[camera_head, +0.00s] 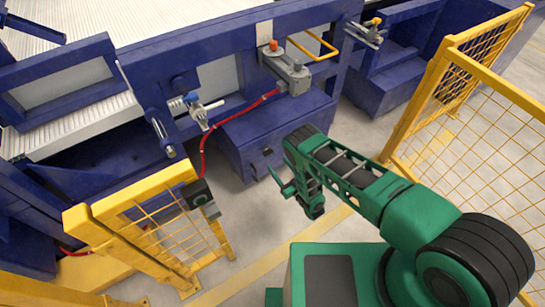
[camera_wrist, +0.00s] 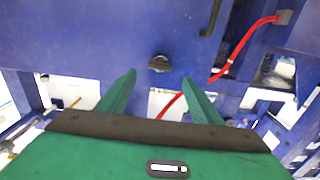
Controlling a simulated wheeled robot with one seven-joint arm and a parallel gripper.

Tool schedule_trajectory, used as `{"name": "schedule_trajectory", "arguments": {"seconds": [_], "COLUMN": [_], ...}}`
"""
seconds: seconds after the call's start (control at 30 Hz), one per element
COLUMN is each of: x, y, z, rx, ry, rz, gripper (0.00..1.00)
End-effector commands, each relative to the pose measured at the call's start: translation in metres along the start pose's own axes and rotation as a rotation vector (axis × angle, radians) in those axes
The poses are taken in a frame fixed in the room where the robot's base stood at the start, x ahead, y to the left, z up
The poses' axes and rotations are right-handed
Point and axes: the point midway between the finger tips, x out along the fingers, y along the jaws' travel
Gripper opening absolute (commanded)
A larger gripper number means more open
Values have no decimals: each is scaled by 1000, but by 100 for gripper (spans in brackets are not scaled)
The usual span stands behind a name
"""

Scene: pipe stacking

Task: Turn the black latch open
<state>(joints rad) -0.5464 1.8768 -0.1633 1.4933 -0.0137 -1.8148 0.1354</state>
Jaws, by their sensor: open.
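The black latch (camera_wrist: 160,63) is a small dark knob on the blue panel. In the wrist view it sits just beyond and between my fingertips, apart from them. In the head view a small dark spot on the front of the blue box (camera_head: 267,151) looks like the same latch. My gripper (camera_wrist: 158,82) has green fingers spread apart with nothing between them. In the head view my gripper (camera_head: 280,181) is in front of the blue box, and part of it is hidden by my arm.
A red hose (camera_head: 204,150) runs to a grey fitting (camera_head: 290,75) above the box, and it shows right of the latch in the wrist view (camera_wrist: 243,47). Yellow fences (camera_head: 150,225) stand left and right (camera_head: 470,110).

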Motion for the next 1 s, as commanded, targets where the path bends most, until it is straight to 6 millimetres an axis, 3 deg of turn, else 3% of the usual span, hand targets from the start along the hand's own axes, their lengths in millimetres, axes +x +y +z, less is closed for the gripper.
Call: {"name": "schedule_trajectory", "arguments": {"seconds": [0.2, 0.4, 0.87, 1.0], "x": [41, 66, 77, 76], "y": [0, 0, 0, 1], "z": [-1, 0, 0, 0], "rx": [0, 0, 0, 0], "ry": [3, 1, -2, -2], "rz": [0, 1, 1, 1], "gripper": [59, 59, 59, 26]}}
